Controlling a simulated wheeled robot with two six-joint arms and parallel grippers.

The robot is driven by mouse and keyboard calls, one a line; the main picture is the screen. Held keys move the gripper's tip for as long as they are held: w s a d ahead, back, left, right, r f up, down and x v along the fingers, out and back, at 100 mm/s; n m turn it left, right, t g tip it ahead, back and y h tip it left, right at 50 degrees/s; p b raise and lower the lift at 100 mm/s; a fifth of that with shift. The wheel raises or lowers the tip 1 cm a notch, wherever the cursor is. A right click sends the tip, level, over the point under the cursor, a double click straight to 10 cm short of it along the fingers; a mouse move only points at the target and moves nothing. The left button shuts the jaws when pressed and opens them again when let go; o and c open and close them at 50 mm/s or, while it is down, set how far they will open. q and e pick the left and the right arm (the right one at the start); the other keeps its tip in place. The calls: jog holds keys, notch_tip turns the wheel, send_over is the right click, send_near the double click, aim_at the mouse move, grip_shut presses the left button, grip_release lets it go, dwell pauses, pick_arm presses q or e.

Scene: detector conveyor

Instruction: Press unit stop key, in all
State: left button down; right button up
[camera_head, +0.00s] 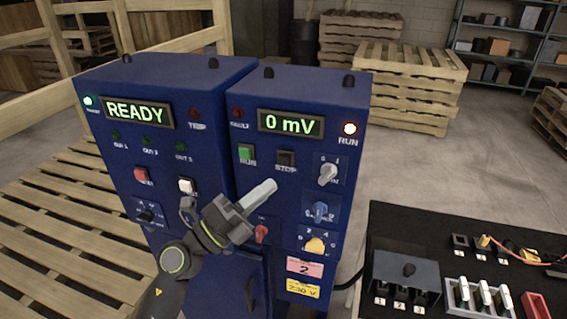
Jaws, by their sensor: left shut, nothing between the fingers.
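The right blue unit (345,105) carries a dark square key (286,159) labelled STOP, beside a green key (246,153) labelled RUN. Its display (290,122) reads "0 mV", and the lamp (350,129) above RUN is lit. My left gripper (268,188) is shut and empty, with its pale fingertips in front of the unit's panel, below and slightly left of the STOP key. A gap shows between fingertips and key in the picture; the exact depth is hard to tell. The arm hides part of the lower panels. My right gripper is out of view.
The left blue unit (165,77) stands close beside, its display (139,112) reading READY. Knobs, including a yellow one (315,245), line the right unit's right side. A black bench (400,225) with switches and small parts lies at right. Pallets stand behind.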

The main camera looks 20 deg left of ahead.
aim_at(289, 158)
pick_arm(q)
jog(key=shift+w+d+b, duration=0.1)
jog(key=shift+w+b, duration=0.3)
jog(key=shift+w, duration=2.4)
jog(key=shift+w, duration=0.15)
jog(key=shift+w, duration=0.3)
jog(key=shift+w, duration=0.45)
dwell(0.4)
jog(key=shift+s, duration=0.15)
jog(key=shift+s+p, duration=0.45)
jog(key=shift+s, duration=0.3)
